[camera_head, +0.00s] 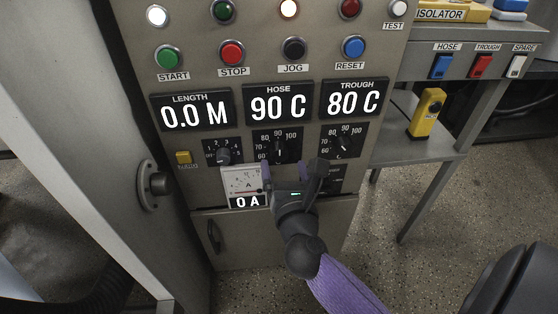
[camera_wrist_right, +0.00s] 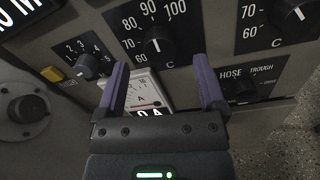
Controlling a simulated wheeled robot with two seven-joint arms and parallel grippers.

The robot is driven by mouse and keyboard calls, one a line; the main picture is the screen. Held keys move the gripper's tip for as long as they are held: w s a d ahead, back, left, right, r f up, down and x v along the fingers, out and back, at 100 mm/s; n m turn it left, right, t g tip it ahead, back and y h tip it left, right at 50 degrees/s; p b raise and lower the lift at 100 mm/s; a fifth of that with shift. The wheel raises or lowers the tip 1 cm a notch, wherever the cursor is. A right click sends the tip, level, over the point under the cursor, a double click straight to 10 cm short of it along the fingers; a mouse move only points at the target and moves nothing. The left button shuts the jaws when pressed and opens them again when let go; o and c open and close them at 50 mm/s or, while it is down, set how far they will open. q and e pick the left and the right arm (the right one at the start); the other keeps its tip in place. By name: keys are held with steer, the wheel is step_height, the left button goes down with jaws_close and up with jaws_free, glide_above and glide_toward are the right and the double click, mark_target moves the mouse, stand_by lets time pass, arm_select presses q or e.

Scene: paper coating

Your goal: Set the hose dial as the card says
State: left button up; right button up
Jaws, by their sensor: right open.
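The hose dial (camera_head: 280,150) is a black knob on a scale marked from 60 to 100, below the HOSE display (camera_head: 278,105), which reads 90 C. In the right wrist view the hose dial (camera_wrist_right: 157,44) is ahead of my right gripper (camera_wrist_right: 159,72), and its white pointer is up near the 90. My right gripper (camera_head: 291,175) is open, with its two purple fingers spread and nothing between them. It is just below the hose dial, apart from it in the wrist view. I see no readable card. My left gripper is not in view.
The trough dial (camera_head: 343,148) is to the right, under a display reading 80 C. A small numbered knob (camera_head: 222,155) and an ammeter (camera_head: 243,183) reading 0 A are at left. A HOSE/TROUGH selector (camera_wrist_right: 241,88) is at lower right. Push buttons line the panel above.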

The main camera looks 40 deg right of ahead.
mark_target(281, 155)
steer(key=x, duration=0.3)
steer(key=shift+f+b, duration=0.15)
steer(key=shift+b, duration=0.2)
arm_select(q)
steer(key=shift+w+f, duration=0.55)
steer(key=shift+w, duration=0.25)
arm_select(e)
steer(key=shift+w+d, duration=0.15)
steer(key=shift+w, duration=0.2)
jaws_close()
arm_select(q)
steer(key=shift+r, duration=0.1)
